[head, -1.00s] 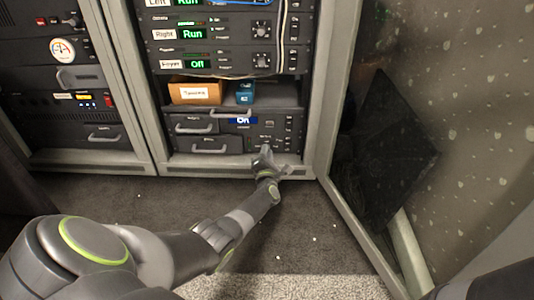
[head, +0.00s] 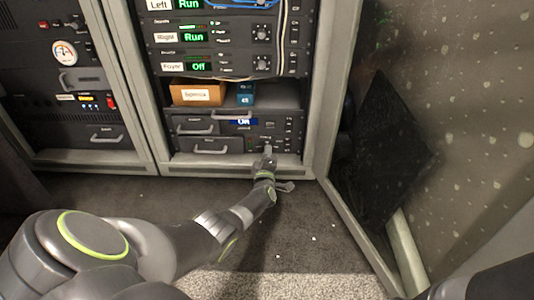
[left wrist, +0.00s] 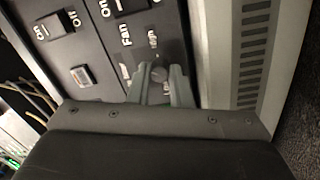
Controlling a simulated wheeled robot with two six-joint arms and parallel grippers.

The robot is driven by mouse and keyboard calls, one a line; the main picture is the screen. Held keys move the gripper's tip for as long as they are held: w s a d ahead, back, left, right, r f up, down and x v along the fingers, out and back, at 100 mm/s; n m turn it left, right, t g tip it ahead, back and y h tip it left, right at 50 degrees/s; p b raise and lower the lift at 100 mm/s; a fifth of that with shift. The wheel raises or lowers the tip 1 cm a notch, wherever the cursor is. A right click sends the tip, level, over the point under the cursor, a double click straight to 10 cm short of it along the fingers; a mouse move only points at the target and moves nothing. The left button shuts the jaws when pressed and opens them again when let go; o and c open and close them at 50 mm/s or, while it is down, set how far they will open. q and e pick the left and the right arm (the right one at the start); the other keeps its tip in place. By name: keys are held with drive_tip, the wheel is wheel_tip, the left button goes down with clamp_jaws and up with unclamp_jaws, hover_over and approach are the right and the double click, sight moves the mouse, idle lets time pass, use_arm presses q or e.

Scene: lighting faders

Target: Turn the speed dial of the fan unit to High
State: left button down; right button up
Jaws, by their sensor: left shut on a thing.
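The fan unit (head: 262,126) sits at the bottom of the middle rack, with a lit blue display reading "On". Its speed dial (left wrist: 158,72) is a small dark round knob beside the "Fan" lettering in the left wrist view. My left gripper (left wrist: 160,78) is shut on the dial, one finger on each side of it. In the head view my left gripper (head: 266,155) reaches the lower right of the fan unit and hides the dial. The dial's setting cannot be read. My right gripper is not in view.
Above stand rack units with "Run" and "Off" displays, and a shelf holding a cardboard box (head: 198,93) and a blue box (head: 245,93). Drawers (head: 210,146) with handles lie left of the fan unit. An open rack door (head: 385,150) stands at right.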

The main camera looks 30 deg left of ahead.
use_arm(q)
drive_tip(key=m+p, duration=0.1)
drive_tip(key=m, duration=0.5)
drive_tip(key=shift+r, duration=0.1)
drive_tip(key=m+p, duration=0.1)
drive_tip(key=m, duration=0.4)
drive_tip(key=shift+a+h, duration=0.1)
drive_tip(key=shift+h, duration=0.3)
drive_tip(key=shift+m, duration=0.4)
drive_tip(key=c, duration=1.3)
unclamp_jaws()
drive_tip(key=shift+s, duration=0.1)
